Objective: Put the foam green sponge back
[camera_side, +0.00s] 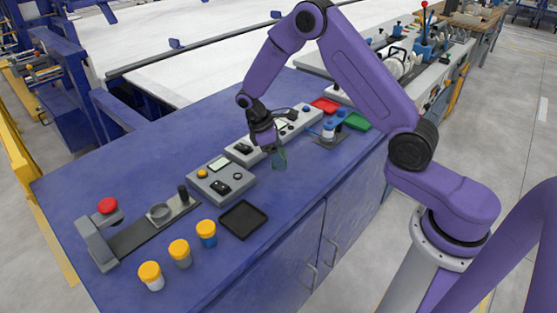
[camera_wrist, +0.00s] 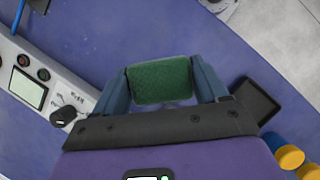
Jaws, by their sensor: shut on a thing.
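The foam green sponge (camera_wrist: 161,80) is held between the two fingers of my gripper (camera_wrist: 163,90) in the wrist view. In the side view my gripper (camera_side: 276,150) points down above the blue table, with the sponge (camera_side: 279,160) small and dark green at its tip. My gripper is shut on the sponge, which appears to be off the table. A red tray (camera_side: 325,105) and a green tray (camera_side: 357,122) lie at the back right of the table. A black square tray (camera_side: 243,219) lies near the front edge; it also shows in the wrist view (camera_wrist: 256,103).
Grey control boxes (camera_side: 222,181) with knobs and screens stand left of my gripper. Several orange-capped jars (camera_side: 179,252) stand at the front left. A device with a red button (camera_side: 108,206) is at far left.

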